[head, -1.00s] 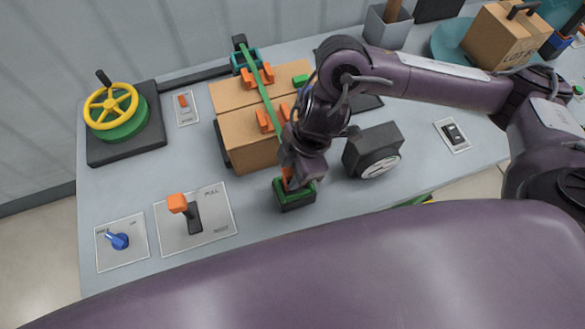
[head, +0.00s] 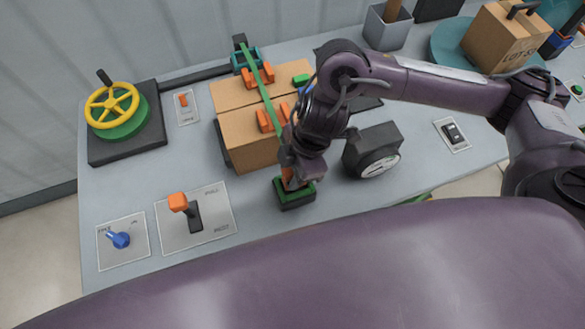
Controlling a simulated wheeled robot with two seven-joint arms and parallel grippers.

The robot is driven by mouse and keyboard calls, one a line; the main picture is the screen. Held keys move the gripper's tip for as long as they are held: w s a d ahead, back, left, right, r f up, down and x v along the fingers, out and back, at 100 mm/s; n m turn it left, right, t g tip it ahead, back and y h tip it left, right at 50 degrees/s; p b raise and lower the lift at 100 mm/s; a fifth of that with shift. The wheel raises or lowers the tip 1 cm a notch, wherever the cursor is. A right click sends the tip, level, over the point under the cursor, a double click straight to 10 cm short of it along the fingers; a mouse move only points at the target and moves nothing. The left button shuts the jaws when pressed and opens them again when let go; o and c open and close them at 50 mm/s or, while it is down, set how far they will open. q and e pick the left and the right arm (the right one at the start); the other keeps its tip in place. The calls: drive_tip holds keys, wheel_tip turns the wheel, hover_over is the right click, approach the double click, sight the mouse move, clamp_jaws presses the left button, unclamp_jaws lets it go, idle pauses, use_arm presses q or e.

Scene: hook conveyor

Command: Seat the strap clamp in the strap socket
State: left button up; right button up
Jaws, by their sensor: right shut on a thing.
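The strap clamp (head: 287,174) is an orange piece at the near end of the green strap (head: 267,101). My right gripper (head: 293,178) is shut on it, pointing down. The strap socket (head: 293,196) is a dark block with a green rim, at the near side of the table. The clamp is at the top of the socket; the gripper hides part of it, so I cannot tell how deep it sits. The strap runs over the cardboard boxes (head: 248,129) to a teal fitting (head: 245,60) behind them. My left gripper is not in view.
A dark gauge box (head: 371,150) stands just right of the socket. A lever plate (head: 213,226) with an orange-topped lever and a blue knob (head: 119,240) lie to the left. A yellow handwheel (head: 111,107) stands at the far left.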

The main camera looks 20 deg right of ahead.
drive_tip(key=shift+f+b, duration=0.8)
drive_tip(key=shift+f, duration=0.35)
idle(0.4)
drive_tip(key=o, duration=1.1)
drive_tip(key=shift+r, duration=0.1)
drive_tip(key=shift+d+r, duration=0.1)
drive_tip(key=shift+r, duration=0.25)
drive_tip(key=p+v, duration=0.1)
drive_tip(key=v, duration=0.6)
drive_tip(key=shift+s, duration=0.1)
